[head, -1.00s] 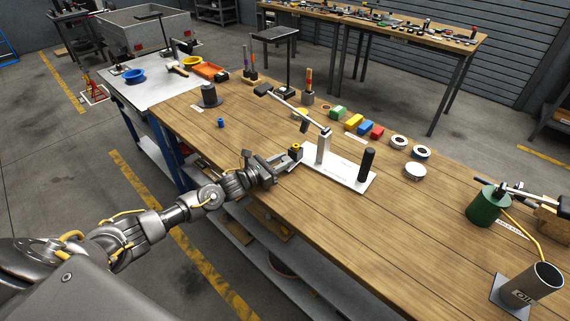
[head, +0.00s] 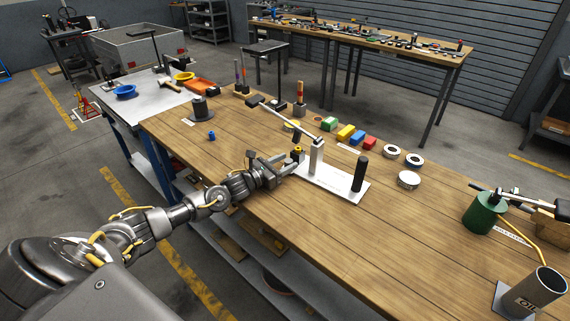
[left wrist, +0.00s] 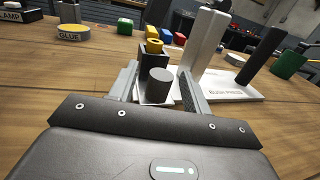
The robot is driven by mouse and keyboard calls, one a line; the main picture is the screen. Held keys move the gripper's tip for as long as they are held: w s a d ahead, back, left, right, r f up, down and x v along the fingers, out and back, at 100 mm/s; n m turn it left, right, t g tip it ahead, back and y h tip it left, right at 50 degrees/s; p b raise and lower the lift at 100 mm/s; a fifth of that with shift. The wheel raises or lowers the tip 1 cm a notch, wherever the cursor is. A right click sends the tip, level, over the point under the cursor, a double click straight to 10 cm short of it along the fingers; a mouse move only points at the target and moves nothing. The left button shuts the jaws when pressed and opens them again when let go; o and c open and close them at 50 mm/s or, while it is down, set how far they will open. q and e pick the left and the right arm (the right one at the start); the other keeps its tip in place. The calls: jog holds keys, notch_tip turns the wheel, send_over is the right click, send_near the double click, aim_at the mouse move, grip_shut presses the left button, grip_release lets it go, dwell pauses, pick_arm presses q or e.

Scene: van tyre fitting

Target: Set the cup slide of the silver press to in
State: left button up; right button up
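The silver press has a white base plate (head: 340,186) lettered BUSH PRESS, a silver column (head: 316,156), a black post (head: 359,174) and a lever (head: 290,122) with a black grip. Its cup slide is a dark block (left wrist: 152,67) with a yellow bush (left wrist: 153,45) on top and a dark round knob (left wrist: 160,88) on the near side. The slide sits close to the column. My left gripper (head: 288,164) is at the plate's left end. In the left wrist view its fingers (left wrist: 160,85) stand apart on either side of the knob, with narrow gaps showing.
Red, yellow and green blocks (head: 346,132), white rings (head: 402,156) and a white disc (head: 409,180) lie behind and right of the press. A green can (head: 484,213) and an oil cup (head: 535,287) stand at the right. The front bench top is clear.

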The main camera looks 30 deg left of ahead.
pick_arm(q)
jog(key=shift+s, duration=0.1)
jog(key=b+v, duration=0.2)
jog(key=v, duration=0.7)
jog(key=shift+s+a+f, duration=0.1)
jog(key=shift+s+a, duration=0.05)
jog(key=shift+s, duration=0.1)
jog(key=shift+s+a, duration=0.15)
jog(key=shift+s, duration=0.35)
